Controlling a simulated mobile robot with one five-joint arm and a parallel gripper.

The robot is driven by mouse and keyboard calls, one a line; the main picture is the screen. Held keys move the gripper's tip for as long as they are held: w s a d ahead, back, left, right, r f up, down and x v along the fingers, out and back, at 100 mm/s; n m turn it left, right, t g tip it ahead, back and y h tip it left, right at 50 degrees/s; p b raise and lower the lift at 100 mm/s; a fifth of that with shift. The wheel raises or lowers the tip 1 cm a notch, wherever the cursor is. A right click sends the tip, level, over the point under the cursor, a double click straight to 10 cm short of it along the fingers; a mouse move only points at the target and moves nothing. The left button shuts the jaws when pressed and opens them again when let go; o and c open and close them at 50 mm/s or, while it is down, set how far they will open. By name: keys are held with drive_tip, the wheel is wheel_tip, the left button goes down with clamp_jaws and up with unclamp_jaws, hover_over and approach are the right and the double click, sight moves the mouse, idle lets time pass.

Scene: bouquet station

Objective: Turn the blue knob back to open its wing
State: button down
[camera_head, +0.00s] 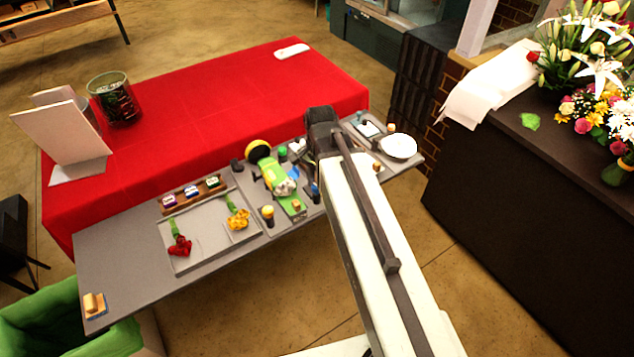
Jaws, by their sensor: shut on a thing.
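My arm reaches up from the lower right, and my gripper (312,178) points down at the right side of a small green fixture (292,205) on the grey bench. A small blue part (316,192), which looks like the blue knob, shows at the fingertips. My gripper is shut on it as far as I can see; the arm's dark end covers most of the contact. A bright green piece (272,174) lies over the fixture beside a white and bluish clump. I cannot tell which piece is the wing or how far it stands open.
A grey tray (188,262) with a red and a yellow flower lies left. A white bowl (398,147) stands right. A yellow-black roll (258,151) and small bottles crowd the fixture. The red table (230,100) behind is mostly clear. A green bin (50,320) is lower left.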

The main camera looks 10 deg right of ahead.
drive_tip(key=shift+m, duration=1.1)
drive_tip(key=c, duration=1.1)
unclamp_jaws()
drive_tip(key=shift+r, duration=0.1)
wheel_tip(320, 180, up, 8)
drive_tip(key=p, duration=0.8)
drive_tip(key=shift+s, duration=0.15)
drive_tip(key=shift+f, duration=0.2)
drive_tip(key=shift+f, duration=0.15)
